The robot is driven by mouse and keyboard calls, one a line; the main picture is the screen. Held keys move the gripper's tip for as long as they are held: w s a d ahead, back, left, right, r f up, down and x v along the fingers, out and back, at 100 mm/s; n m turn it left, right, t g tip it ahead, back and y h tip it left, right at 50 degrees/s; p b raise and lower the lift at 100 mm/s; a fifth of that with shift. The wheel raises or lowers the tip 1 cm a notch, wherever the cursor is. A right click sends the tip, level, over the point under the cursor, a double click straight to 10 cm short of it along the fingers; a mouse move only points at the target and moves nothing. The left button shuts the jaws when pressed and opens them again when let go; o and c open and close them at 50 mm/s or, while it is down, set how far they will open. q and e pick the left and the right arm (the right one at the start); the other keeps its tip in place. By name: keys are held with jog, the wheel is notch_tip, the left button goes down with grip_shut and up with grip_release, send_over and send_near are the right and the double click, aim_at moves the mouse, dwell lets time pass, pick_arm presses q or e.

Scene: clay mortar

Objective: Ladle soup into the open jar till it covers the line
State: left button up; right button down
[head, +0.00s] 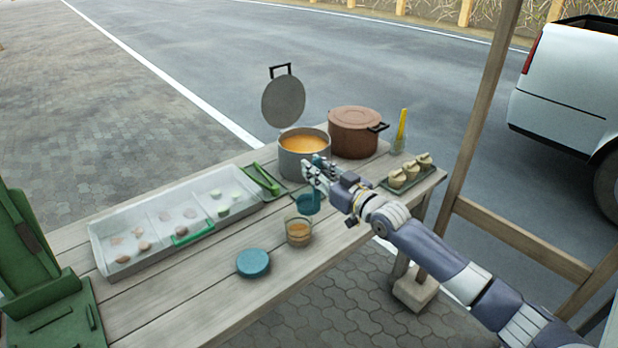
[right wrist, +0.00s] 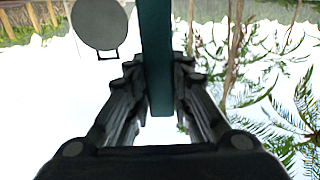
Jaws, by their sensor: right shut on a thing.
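My right gripper (head: 317,171) is shut on the teal ladle (head: 307,205). The ladle's bowl hangs just above and behind the open glass jar (head: 299,233). In the right wrist view my gripper (right wrist: 160,85) has the ladle's flat handle (right wrist: 157,45) between its fingers. The jar stands upright on the table with orange soup in its lower part; its line is too small to make out. The grey soup pot (head: 304,160) stands open behind, with orange soup (head: 304,144) inside. What the ladle's bowl holds is hidden. My left gripper is out of view.
A round blue lid (head: 253,263) lies on the wooden table (head: 200,290) left of the jar. A divided clear tray (head: 117,265) is at left. A brown lidded pot (head: 354,132) and a tray of small jars (head: 398,178) stand right. The pot's grey lid (head: 283,101) is raised.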

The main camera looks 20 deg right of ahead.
aim_at(317, 157)
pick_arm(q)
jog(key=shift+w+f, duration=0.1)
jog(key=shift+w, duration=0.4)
pick_arm(e)
jog(key=shift+d, duration=0.15)
notch_tip(317, 157, up, 5)
jog(key=p, duration=0.4)
jog(key=shift+r, duration=0.15)
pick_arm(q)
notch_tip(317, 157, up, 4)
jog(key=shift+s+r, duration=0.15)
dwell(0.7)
